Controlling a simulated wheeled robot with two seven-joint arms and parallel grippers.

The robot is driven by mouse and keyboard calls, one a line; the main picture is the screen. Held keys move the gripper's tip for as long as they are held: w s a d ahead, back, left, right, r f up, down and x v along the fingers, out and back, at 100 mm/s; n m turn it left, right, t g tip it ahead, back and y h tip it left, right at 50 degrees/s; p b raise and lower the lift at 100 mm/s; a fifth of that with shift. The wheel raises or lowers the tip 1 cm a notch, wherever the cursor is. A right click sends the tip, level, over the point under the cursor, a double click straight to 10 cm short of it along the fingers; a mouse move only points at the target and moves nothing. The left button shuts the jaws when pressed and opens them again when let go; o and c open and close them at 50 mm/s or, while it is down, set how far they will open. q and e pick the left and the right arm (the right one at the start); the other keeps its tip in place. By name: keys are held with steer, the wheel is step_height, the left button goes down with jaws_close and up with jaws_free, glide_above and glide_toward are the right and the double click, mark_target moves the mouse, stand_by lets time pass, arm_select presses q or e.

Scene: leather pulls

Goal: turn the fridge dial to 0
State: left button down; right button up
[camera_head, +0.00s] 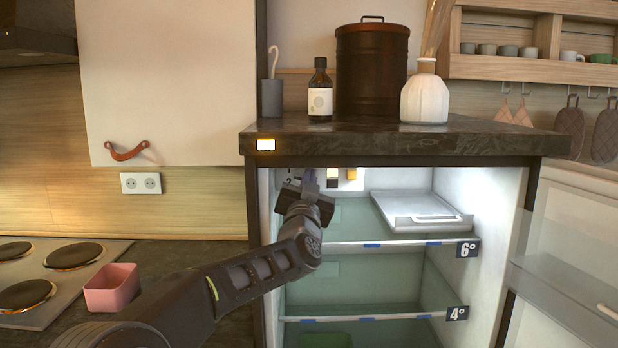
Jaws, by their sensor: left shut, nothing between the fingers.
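The fridge (487,215) stands open under a dark countertop, lit inside. A pale control panel (345,184) sits at the top left of its interior, with dark marks at its left end and small yellowish parts to the right. My left gripper (310,178) reaches in from the left, shut and empty, its tips up at this panel. The dial cannot be made out clearly; the gripper covers part of the panel, and I cannot tell whether it touches the dial. My right gripper is not in view.
A white tray (415,208) lies on the upper right of the fridge, above shelves marked 6° and 4°. The open fridge door (570,255) stands at the right. A pink bowl (111,290) and a hob (62,272) are at lower left. A bottle, canister and vase stand on the countertop (460,138).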

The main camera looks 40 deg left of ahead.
arm_select(q)
steer(key=shift+m+h, duration=0.4)
steer(key=shift+m, duration=0.2)
steer(key=shift+d+f+m, duration=0.1)
steer(key=shift+f+m, duration=0.2)
steer(key=shift+m, duration=0.4)
steer(key=shift+w+f+b, duration=0.1)
steer(key=shift+f+b, duration=0.2)
steer(key=shift+b, duration=0.05)
steer(key=shift+f, duration=0.1)
steer(key=b+v, duration=0.2)
steer(key=v, duration=0.5)
steer(key=shift+s+f, duration=0.15)
steer(key=shift+s, duration=0.25)
stand_by(0.3)
